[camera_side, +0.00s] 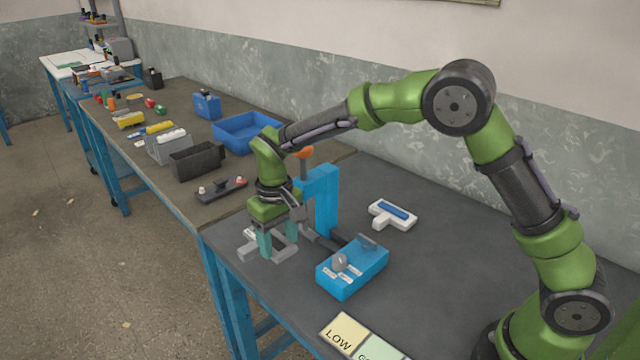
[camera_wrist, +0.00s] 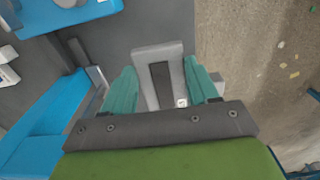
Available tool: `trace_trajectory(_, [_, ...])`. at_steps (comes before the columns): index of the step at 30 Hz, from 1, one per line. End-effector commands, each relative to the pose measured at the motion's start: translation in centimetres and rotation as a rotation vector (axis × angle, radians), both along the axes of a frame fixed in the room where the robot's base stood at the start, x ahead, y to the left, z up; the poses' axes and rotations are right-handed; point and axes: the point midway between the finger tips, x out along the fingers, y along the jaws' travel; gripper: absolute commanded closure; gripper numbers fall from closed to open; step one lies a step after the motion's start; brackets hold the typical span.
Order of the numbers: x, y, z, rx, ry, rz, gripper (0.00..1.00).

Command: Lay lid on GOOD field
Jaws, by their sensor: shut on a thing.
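My gripper (camera_side: 278,240) is low at the left edge of the near table. In the wrist view its teal fingers (camera_wrist: 161,72) are shut on a light grey piece with a dark central strip, which I take as the lid (camera_wrist: 144,72). In the side view grey parts of it show beside the fingers. I cannot tell whether it touches the table. The GOOD field (camera_side: 380,349) is a pale green card at the bottom edge of the side view, mostly cut off, with only its first letters showing. The yellow LOW field (camera_side: 346,334) lies left of it.
A blue box with a knob (camera_side: 352,268) stands between my gripper and the cards. A blue upright stand (camera_side: 323,200) with an orange handle is right behind my gripper. A white and blue tool (camera_side: 393,214) lies farther right. Dark table surface is free around it.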

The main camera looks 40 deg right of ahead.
Motion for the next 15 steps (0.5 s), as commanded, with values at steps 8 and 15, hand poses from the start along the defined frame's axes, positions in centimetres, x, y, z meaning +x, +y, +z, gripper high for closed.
trace_trajectory(8, [-1.2, 0.0, 5.1, 0.002, -0.003, 0.008, 0.74])
trace_trajectory(15, [-8.8, -0.4, 6.2, 0.000, 0.000, 0.406, 0.74])
